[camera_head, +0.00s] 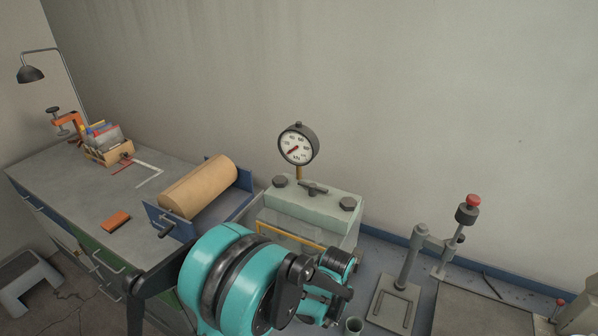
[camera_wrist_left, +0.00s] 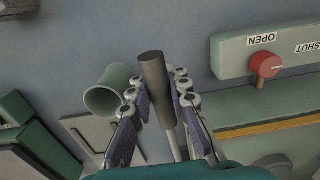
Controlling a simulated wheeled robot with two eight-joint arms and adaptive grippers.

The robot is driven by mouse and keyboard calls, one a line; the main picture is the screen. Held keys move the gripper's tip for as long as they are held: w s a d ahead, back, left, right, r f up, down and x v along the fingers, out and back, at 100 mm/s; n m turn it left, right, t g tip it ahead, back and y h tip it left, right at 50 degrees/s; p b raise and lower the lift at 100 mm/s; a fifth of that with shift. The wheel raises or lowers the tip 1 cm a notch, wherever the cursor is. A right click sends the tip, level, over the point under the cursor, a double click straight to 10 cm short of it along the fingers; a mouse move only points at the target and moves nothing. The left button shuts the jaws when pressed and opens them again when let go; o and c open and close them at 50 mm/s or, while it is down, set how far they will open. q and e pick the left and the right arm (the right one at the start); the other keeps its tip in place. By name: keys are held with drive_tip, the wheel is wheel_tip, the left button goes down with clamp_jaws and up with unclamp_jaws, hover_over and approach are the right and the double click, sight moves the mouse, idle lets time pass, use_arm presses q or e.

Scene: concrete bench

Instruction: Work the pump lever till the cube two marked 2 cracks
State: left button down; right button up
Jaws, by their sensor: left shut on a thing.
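My left gripper (camera_head: 328,296) reaches in front of the press in the head view. In the left wrist view its fingers (camera_wrist_left: 157,84) are closed on both sides of the pump lever's dark round grip (camera_wrist_left: 152,68), with a thin metal rod (camera_wrist_left: 174,142) below it. The pale green press (camera_head: 312,204) carries a round gauge (camera_head: 298,144) whose red needle points to the lower left. A red valve knob (camera_wrist_left: 265,65) sits beside a plate lettered OPEN and SHUT. No cube marked 2 can be made out; my arm covers much of the press's front. My right gripper is not in view.
A green cup (camera_wrist_left: 108,92) stands close beside the lever; it also shows in the head view (camera_head: 354,326). A grey stand with a red-topped head (camera_head: 467,210) is to the right. A tan roll (camera_head: 200,186) lies in a blue holder at the left.

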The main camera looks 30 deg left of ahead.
use_arm(q)
drive_tip(key=shift+f, duration=0.15)
drive_tip(key=w+r, duration=0.1)
drive_tip(key=r, duration=0.5)
drive_tip(key=w+r, duration=0.1)
drive_tip(key=r, duration=0.2)
drive_tip(key=shift+w+r, duration=0.15)
drive_tip(key=shift+w, duration=0.15)
drive_tip(key=shift+s+f, duration=0.4)
drive_tip(key=shift+f, duration=0.8)
drive_tip(key=shift+s+f, duration=0.45)
drive_tip(key=shift+f, duration=0.8)
drive_tip(key=shift+s+f, duration=0.4)
drive_tip(key=shift+f, duration=0.8)
drive_tip(key=shift+s+f, duration=0.15)
drive_tip(key=shift+f, duration=1.25)
